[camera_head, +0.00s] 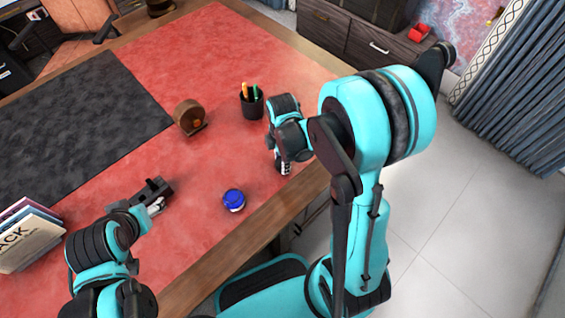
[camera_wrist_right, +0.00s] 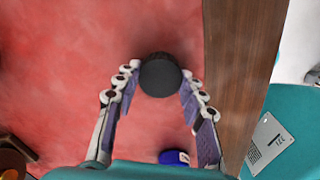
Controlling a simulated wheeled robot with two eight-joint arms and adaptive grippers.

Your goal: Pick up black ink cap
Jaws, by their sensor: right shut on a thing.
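The black ink cap (camera_wrist_right: 161,75) is a round, dark, ridged piece between the fingertips of my right gripper (camera_wrist_right: 160,88) in the right wrist view. The right gripper is shut on it, above the red leather desk near its wooden edge. In the head view the right gripper (camera_head: 285,168) points down at the desk, and I cannot make out the cap there. My left gripper (camera_head: 157,198) is low over the desk at the left, apart from the cap; its jaw opening is unclear.
A blue-lidded jar (camera_head: 234,200) stands on the red desk (camera_head: 215,150) between my grippers. It also shows in the right wrist view (camera_wrist_right: 174,157). A pen cup (camera_head: 251,104) and a brown round object (camera_head: 189,117) stand behind. Books (camera_head: 27,235) stand at the left.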

